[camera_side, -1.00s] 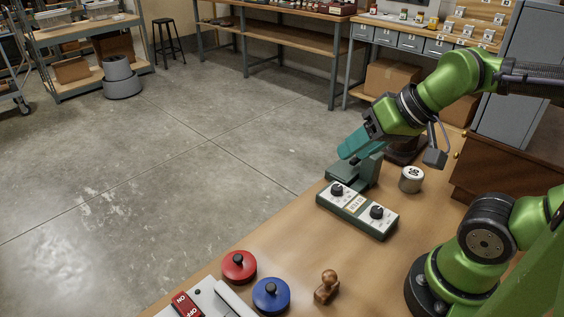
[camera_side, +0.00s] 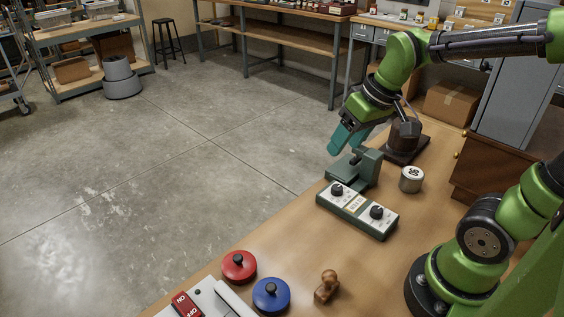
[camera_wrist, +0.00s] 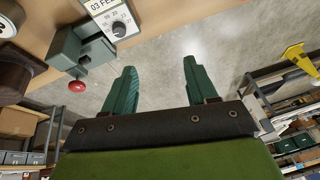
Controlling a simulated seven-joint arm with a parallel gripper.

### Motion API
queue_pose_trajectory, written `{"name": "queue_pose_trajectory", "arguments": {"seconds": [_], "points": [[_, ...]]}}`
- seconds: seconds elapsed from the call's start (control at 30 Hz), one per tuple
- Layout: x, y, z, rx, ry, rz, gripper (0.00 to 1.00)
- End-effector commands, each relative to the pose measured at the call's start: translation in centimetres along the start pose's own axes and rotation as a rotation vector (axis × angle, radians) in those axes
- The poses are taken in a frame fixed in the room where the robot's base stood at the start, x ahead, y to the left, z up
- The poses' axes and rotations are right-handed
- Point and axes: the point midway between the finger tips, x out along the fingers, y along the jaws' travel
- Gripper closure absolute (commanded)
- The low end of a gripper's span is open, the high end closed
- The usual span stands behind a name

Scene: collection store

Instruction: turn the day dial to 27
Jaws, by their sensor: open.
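A green-and-white dial box (camera_side: 357,211) lies on the bench with two black knobs. The far-left knob (camera_side: 337,190), beside a green press-like device (camera_side: 354,170), also shows at the top of the wrist view (camera_wrist: 119,29) with small numbers around it, apparently the day dial. A display (camera_wrist: 103,5) there reads "03 FEB"; where the knob points is too small to tell. The other knob (camera_side: 376,212) sits at the near-right end. My gripper (camera_side: 338,149) is in the air beyond the box, above and behind the device. In the wrist view its teal fingers (camera_wrist: 160,66) are apart and empty.
A white round tin (camera_side: 411,179) and a dark-based device (camera_side: 405,144) stand right of the box. Red (camera_side: 239,266) and blue (camera_side: 271,295) knobbed discs and a wooden stamp (camera_side: 327,287) are nearer. A red ball (camera_wrist: 76,87) on the press-like device is close to my fingers.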

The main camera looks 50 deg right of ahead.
Motion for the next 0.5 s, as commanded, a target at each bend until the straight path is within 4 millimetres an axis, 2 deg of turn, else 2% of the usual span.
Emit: {"name": "queue_pose_trajectory", "arguments": {"seconds": [0.1, 0.23, 0.37, 0.5], "points": [[1.8, 2.4, -2.2, -0.283, -0.136, 0.035, 0.43], [3.0, 4.6, -3.7, -0.602, -0.259, 0.021, 0.43], [3.5, 6.1, -4.8, -0.903, -0.347, -0.024, 0.43], [2.9, 6.6, -5.4, -1.152, -0.382, -0.068, 0.43]]}}
